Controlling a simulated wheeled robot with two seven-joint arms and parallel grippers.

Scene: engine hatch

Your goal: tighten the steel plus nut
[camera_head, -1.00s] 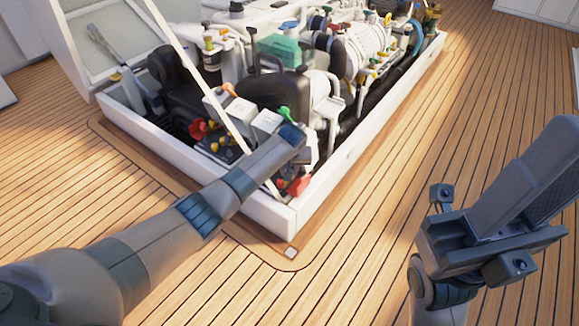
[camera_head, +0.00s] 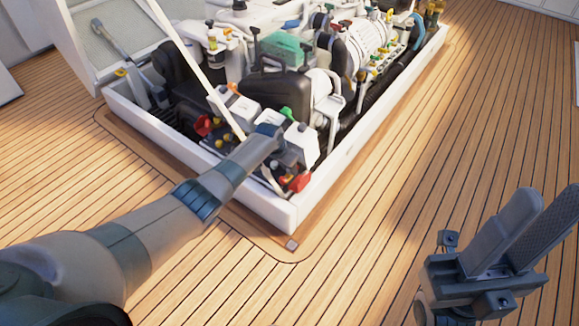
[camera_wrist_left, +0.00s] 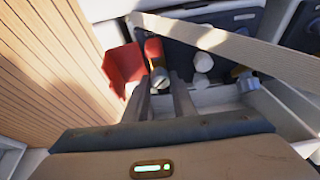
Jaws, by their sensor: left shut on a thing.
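In the left wrist view my left gripper (camera_wrist_left: 161,92) reaches down into the hatch with its two fingers close together. A small greyish metal piece, seemingly the steel plus nut (camera_wrist_left: 159,78), sits at the fingertips, at the end of a red sleeve (camera_wrist_left: 153,48). The fingers partly hide it. A red cover (camera_wrist_left: 124,66) stands just left of it. In the head view the red cover (camera_head: 299,182) shows at the hatch's near corner, and my left wrist hides most of the gripper there. My right gripper (camera_head: 550,195) is empty, its fingers apart, over the deck at the lower right.
The white hatch frame (camera_head: 325,185) surrounds the engine (camera_head: 350,50). A pale strut (camera_head: 197,65) slants across the hatch close to my left wrist; it also crosses the left wrist view (camera_wrist_left: 240,50). The wooden deck (camera_head: 420,160) to the right is clear.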

